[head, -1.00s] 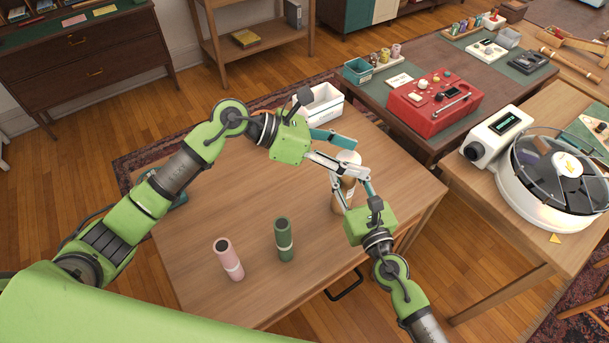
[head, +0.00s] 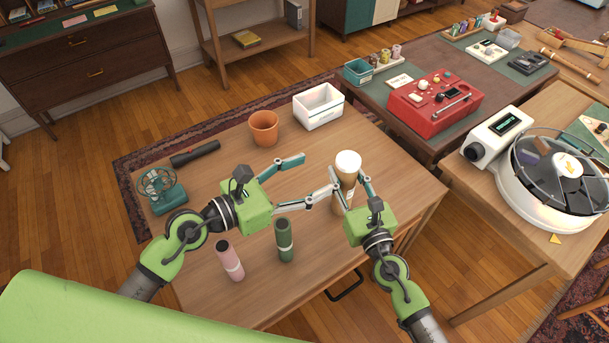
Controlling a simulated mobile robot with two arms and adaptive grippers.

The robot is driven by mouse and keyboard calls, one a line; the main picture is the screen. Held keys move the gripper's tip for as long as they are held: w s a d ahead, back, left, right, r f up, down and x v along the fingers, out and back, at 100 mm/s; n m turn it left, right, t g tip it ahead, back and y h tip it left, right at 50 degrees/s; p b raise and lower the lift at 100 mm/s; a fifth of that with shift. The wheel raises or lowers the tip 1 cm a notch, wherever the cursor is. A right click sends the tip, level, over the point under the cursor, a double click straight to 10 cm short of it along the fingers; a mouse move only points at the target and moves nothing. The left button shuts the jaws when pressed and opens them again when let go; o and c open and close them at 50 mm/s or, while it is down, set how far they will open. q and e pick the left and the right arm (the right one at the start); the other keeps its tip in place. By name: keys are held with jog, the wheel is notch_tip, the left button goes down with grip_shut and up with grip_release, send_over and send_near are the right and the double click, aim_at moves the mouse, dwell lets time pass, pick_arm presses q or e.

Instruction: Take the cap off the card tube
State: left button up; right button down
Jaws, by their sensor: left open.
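The card tube (head: 350,199) stands upright near the right side of the wooden table, a tan body with a pale upper part. Its white cap (head: 348,162) is on top. My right gripper (head: 353,186) has its fingers on both sides of the tube below the cap and appears closed on it; finger contact is partly hidden. My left gripper (head: 314,178) is open and empty, left of the tube, with its fingers pointing towards it. Its lower fingertip is close to the tube and the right gripper's finger in the picture; I cannot tell if they touch.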

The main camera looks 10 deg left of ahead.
aim_at(348, 159)
pick_arm(q)
jog(key=x, duration=1.1)
jog(key=shift+w+d+f, duration=0.1)
jog(key=shift+w+d, duration=0.1)
jog(key=c, duration=1.4)
jog(key=shift+r, duration=1.1)
